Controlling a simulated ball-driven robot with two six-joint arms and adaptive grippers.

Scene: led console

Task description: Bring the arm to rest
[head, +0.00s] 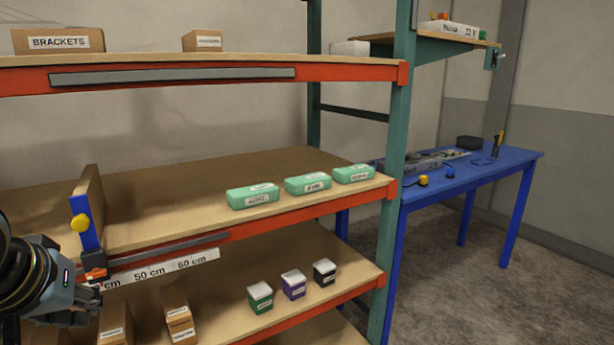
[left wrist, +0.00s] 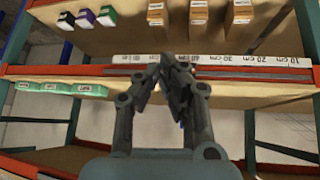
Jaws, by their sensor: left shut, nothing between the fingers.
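My left gripper (head: 88,300) shows at the lower left of the head view, in front of the shelf rack, beside the ruler strip. In the left wrist view its two fingers (left wrist: 172,62) are closed together, with nothing held between them. A wooden board with a blue end and a yellow knob (head: 82,222) stands on the middle shelf just above the gripper. The ruler strip (head: 150,272) runs along that shelf's front edge and also shows in the left wrist view (left wrist: 235,60), behind the fingertips. My right gripper is not in view.
Several green cases (head: 252,196) lie on the middle shelf (head: 190,175). Small labelled boxes (head: 293,285) and cardboard boxes (head: 178,318) stand on the lower shelf. The top shelf bears a brackets box (head: 58,41). A blue table (head: 470,175) stands at the right, with open floor before it.

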